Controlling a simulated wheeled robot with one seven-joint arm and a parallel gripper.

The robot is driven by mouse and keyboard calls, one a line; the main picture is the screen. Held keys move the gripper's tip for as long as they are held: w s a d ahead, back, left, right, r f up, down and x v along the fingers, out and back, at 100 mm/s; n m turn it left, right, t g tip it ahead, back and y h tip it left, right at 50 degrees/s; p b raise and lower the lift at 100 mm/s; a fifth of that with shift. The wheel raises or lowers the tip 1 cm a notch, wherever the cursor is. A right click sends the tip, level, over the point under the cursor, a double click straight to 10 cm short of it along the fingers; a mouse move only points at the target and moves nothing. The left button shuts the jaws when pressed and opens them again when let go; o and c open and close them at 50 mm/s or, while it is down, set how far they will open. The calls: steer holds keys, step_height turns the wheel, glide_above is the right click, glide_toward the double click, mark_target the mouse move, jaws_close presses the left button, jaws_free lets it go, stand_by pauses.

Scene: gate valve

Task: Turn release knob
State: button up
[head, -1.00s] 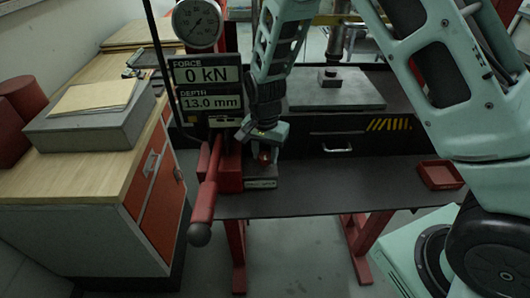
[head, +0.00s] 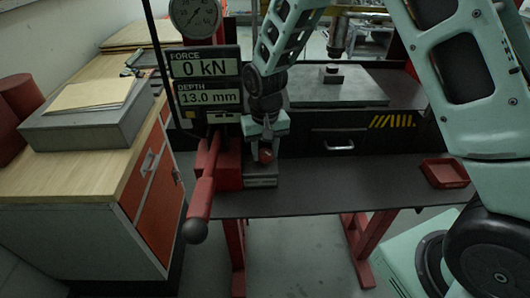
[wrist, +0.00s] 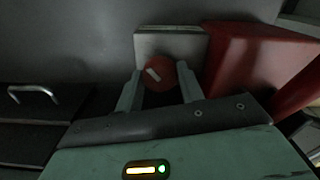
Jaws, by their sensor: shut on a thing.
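The release knob (head: 265,156) is a small red round knob on a grey block at the right side of the red pump body. In the wrist view the knob (wrist: 160,72) shows a pale mark slanting across its face. My gripper (head: 266,152) points down at the knob. In the wrist view its two fingers (wrist: 158,88) stand on either side of the knob, shut on it. A display panel (head: 206,80) above reads force 0 kN and depth 13.0 mm.
A red lever (head: 201,198) with a dark ball end sticks out toward me, left of the knob. A red tray (head: 444,173) sits at the right of the dark shelf (head: 350,182). A wooden-topped cabinet (head: 90,172) stands at left. The shelf middle is clear.

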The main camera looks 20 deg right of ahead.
mark_target(265, 152)
steer(key=n+b, duration=0.1)
steer(key=n, duration=0.4)
steer(key=shift+n, duration=2.4)
steer(key=o, duration=1)
step_height(265, 152, up, 18)
steer(key=b, duration=0.3)
steer(key=shift+f+b, duration=0.25)
steer(key=shift+b, duration=0.15)
